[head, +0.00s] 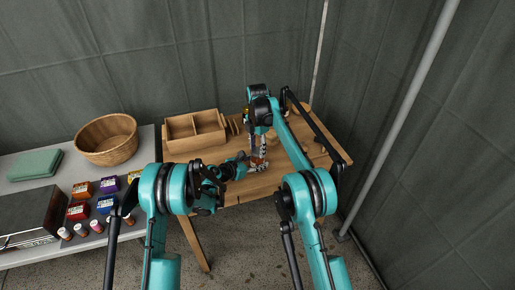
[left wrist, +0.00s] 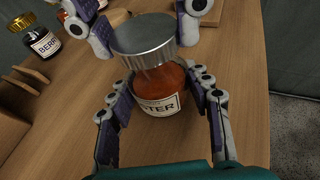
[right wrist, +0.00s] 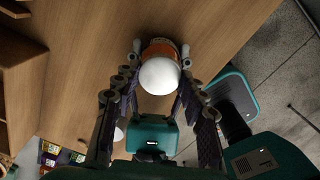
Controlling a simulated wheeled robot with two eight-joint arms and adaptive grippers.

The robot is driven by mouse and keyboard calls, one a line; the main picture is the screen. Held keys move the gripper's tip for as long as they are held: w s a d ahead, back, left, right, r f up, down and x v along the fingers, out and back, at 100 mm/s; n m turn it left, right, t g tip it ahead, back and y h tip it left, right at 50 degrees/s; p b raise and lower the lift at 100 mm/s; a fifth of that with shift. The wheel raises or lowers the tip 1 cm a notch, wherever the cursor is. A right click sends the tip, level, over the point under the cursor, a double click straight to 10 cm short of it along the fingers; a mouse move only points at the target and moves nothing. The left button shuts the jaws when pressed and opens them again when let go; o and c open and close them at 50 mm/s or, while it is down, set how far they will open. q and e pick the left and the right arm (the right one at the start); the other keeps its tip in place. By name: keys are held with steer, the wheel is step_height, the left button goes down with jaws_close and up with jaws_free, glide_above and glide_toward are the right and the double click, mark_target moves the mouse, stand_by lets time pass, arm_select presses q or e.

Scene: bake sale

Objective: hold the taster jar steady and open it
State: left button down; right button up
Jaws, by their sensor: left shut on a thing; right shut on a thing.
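The taster jar (left wrist: 160,100) stands on the wooden table, with orange-red contents, a label partly reading "TASTER" and a silver lid (left wrist: 145,38). My left gripper (left wrist: 163,88) is shut on the jar's body, one finger on each side. My right gripper (right wrist: 160,80) comes from above and is shut on the lid, which shows as a pale disc in the right wrist view (right wrist: 159,74). The lid looks slightly off-centre over the jar; I cannot tell whether it is apart from the rim. In the head view the jar is small and mostly hidden by the grippers.
A berry jar (left wrist: 42,42) with a gold lid stands beyond at the left. A wooden divided box (head: 194,132) sits at the table's back left. The grey side table (head: 150,150) holds a wicker basket (head: 107,139) and several coloured boxes.

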mark_target(258, 150)
steer(key=shift+r, duration=0.25)
stand_by(0.6)
steer(key=shift+r, duration=0.85)
steer(key=shift+r, duration=2)
arm_select(q)
steer(key=c, duration=0.6)
jaws_free()
